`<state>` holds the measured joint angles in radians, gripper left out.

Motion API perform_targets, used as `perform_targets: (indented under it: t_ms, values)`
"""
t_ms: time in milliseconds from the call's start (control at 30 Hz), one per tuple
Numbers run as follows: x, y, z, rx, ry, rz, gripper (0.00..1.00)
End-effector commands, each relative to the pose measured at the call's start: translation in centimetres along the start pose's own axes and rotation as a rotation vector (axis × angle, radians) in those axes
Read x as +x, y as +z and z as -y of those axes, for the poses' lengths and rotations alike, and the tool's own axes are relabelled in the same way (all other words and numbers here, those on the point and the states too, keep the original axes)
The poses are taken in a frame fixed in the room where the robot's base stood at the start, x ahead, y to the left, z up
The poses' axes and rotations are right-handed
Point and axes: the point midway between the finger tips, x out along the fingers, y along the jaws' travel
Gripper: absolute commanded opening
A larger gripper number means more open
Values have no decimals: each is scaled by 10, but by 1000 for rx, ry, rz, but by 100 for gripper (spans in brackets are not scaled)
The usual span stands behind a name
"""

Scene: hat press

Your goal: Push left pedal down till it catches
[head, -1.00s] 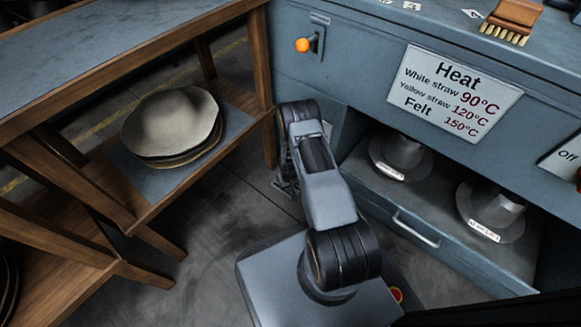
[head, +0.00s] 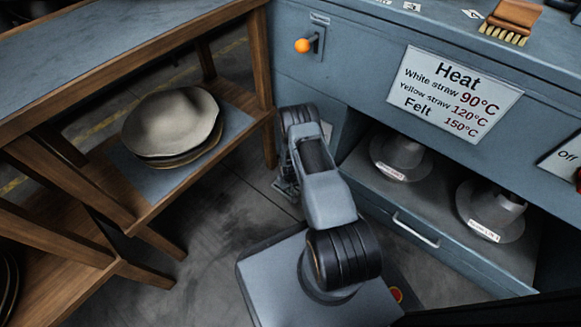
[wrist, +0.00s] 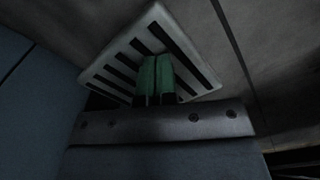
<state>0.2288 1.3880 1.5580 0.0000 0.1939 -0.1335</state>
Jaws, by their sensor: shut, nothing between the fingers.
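In the wrist view a pale pedal plate (wrist: 112,62) with black grip stripes sits low above the grey floor, tilted in the picture. My gripper (wrist: 157,72) shows there as two green fingers pressed together with nothing between them. The fingers overlap the middle of the plate. I cannot tell whether their tips touch it or how far down it is. In the head view the pedal cannot be made out, and my arm reaches down beside the left end of the blue press cabinet (head: 350,75), hiding most of the gripper.
A dark bolted bar (wrist: 220,117) crosses the wrist view just below the fingers. A wooden rack (head: 258,60) with stacked round felt pieces (head: 170,120) stands to the left. An open shelf (head: 440,195) with hat forms is at the right. Bare floor (head: 215,225) lies between rack and cabinet.

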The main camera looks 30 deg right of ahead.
Motion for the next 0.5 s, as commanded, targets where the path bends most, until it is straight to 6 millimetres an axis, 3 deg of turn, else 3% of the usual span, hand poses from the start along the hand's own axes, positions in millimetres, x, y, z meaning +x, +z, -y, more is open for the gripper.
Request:
perform_targets:
  t_ms: [500]
  values:
    - [-50, 0, 0, 0, 0, 1, 0]
